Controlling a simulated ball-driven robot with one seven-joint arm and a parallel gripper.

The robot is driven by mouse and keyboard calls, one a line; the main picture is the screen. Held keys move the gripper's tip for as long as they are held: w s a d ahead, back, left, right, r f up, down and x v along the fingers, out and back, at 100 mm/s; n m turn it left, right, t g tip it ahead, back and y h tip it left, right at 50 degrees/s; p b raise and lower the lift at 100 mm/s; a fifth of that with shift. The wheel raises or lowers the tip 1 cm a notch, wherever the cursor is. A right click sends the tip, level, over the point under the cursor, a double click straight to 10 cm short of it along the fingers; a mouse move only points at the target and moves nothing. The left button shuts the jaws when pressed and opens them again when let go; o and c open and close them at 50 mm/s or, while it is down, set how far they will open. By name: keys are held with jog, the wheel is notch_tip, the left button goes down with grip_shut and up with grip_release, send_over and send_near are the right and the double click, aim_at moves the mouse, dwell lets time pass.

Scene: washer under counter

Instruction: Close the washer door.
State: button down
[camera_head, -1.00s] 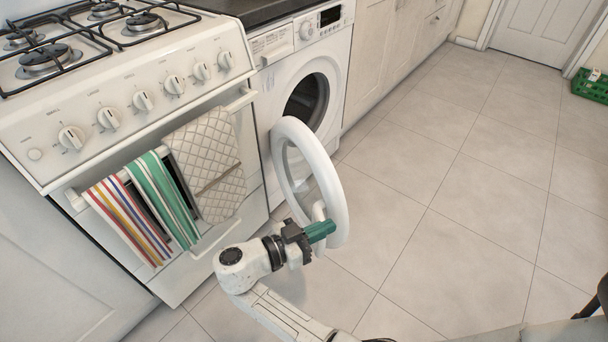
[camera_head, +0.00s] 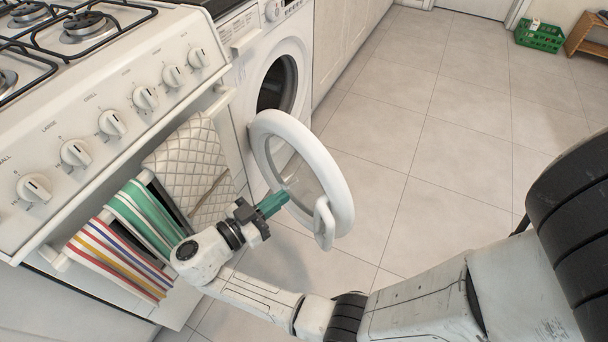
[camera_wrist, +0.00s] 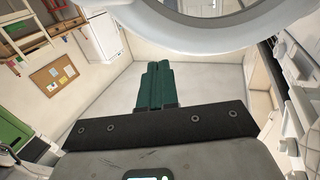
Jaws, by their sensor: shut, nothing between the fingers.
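The white washer (camera_head: 251,40) stands under the counter at the upper middle of the head view, its dark drum opening visible. Its round white door (camera_head: 337,178) is open and swings out toward me, with a pale handle (camera_head: 324,222) on its rim. My gripper (camera_head: 284,197) is shut and empty, its green fingers at the lower left part of the door ring, on the stove side. I cannot tell whether they touch the door. In the wrist view the shut green fingers (camera_wrist: 156,86) point forward, and part of the door's ring (camera_wrist: 205,34) shows above them.
A white stove (camera_head: 110,110) stands left of the washer, with striped towels (camera_head: 118,262) and a quilted cloth (camera_head: 190,170) on its rail, close to my gripper. Tiled floor (camera_head: 440,130) is free to the right. A green crate (camera_head: 540,37) stands far off.

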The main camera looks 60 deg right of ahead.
aim_at(319, 172)
jog(key=shift+x, duration=4.8)
jog(key=shift+s+d+f, duration=0.1)
jog(key=shift+f, duration=0.05)
